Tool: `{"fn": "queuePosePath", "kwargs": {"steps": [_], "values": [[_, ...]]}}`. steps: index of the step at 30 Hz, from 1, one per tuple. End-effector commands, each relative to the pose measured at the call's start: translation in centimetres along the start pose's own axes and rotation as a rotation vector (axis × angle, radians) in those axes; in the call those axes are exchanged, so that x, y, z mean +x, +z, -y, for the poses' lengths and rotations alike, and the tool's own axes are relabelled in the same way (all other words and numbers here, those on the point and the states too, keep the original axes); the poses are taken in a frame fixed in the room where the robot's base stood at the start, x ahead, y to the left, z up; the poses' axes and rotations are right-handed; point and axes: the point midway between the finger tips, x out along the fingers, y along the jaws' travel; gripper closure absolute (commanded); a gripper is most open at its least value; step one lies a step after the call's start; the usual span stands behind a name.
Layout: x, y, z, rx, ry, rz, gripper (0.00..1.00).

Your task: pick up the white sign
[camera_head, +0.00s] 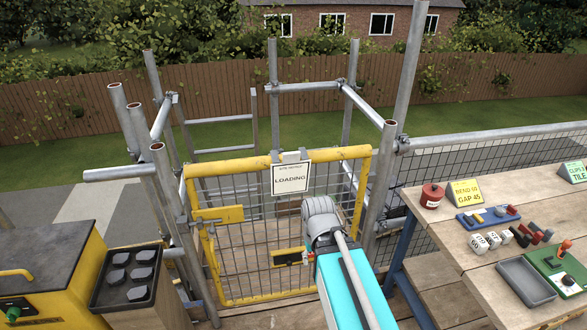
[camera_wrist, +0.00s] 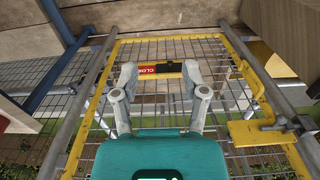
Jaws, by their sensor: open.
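The white sign (camera_head: 290,178) reads "LOADING" and hangs upright from a grey clip at the top rail of the yellow mesh gate (camera_head: 340,154). My arm reaches up from below in the head view, ending just right of and below the sign; the fingers are hidden there. In the wrist view my gripper (camera_wrist: 160,72) is open, with its two grey fingers apart and nothing held. The white sign does not show in the wrist view.
Steel scaffold posts (camera_head: 382,180) flank the gate on both sides. A wooden bench (camera_head: 490,215) with tools, blocks, a grey tray (camera_head: 525,281) and yellow card (camera_head: 465,192) stands right. A yellow cabinet (camera_head: 45,270) and black tray of pads (camera_head: 125,277) stand left.

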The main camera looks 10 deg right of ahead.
Motion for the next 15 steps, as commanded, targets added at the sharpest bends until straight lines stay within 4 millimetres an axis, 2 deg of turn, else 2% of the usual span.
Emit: {"fn": "queuePosePath", "kwargs": {"steps": [15], "values": [[-0.54,-0.4,0.0,-0.018,0.0,-0.002,0.43]]}}
